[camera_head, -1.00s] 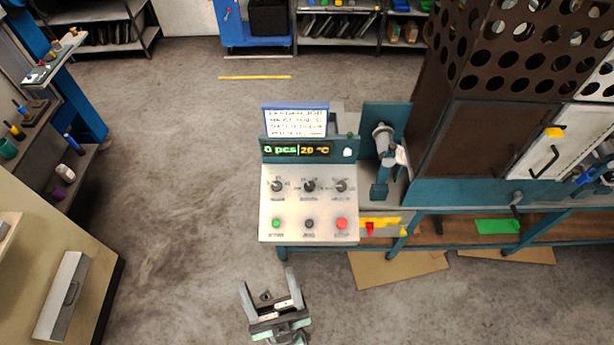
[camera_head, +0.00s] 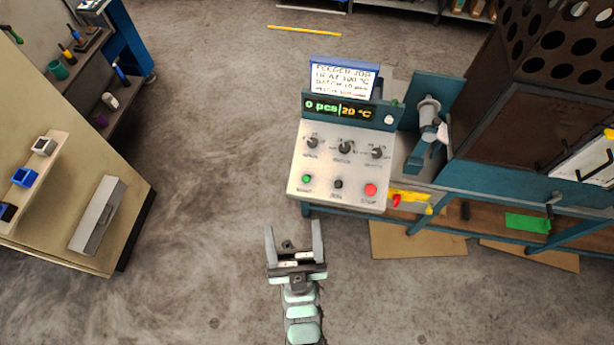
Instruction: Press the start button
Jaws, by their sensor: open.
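The control panel (camera_head: 325,183) is a pale sloped box with three knobs in a row and three buttons below them. The green button (camera_head: 306,179) is at the lower left of the panel; its label is too blurred to read surely. A dark button (camera_head: 338,184) is in the middle and a red button (camera_head: 370,190) at the right. A display (camera_head: 340,107) above reads 0 pcs and 20 °C. My gripper (camera_head: 294,239) is open and empty, below and in front of the panel's lower left edge, with its fingers pointing toward the panel. It touches nothing that I can see.
A dark machine with a perforated guard (camera_head: 547,60) stands right of the panel. A yellow part with a red knob (camera_head: 409,199) sits beside the panel. A beige cabinet (camera_head: 60,190) is at the left. The floor between is clear.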

